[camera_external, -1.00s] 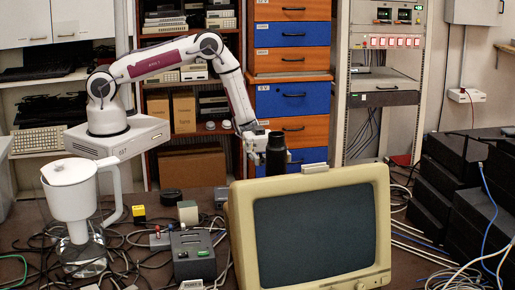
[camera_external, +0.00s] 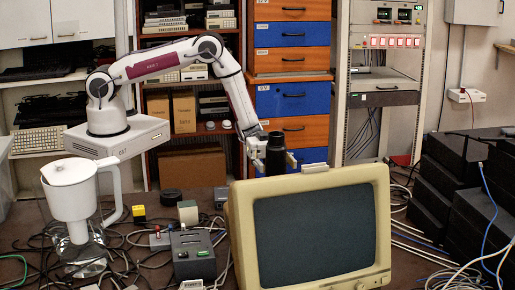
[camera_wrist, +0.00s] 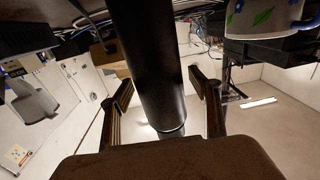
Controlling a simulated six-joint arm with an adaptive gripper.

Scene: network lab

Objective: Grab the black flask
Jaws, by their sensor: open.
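The black flask (camera_external: 276,152) is a dark upright cylinder standing behind the beige monitor in the external view; its lower part is hidden by the monitor. My gripper (camera_external: 258,160) is at the flask's left side there. In the wrist view the flask (camera_wrist: 150,70) is large and central. My gripper's two fingers (camera_wrist: 165,100) stand apart, one on each side of the flask. A gap shows on the right side; whether the left finger touches the flask I cannot tell.
The beige monitor (camera_external: 312,180) stands in front of the flask. A white pitcher (camera_external: 72,195), a grey box (camera_external: 192,255) and cables fill the left of the table. Black boxes (camera_external: 470,195) are stacked at right. A patterned mug (camera_wrist: 265,18) shows at upper right in the wrist view.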

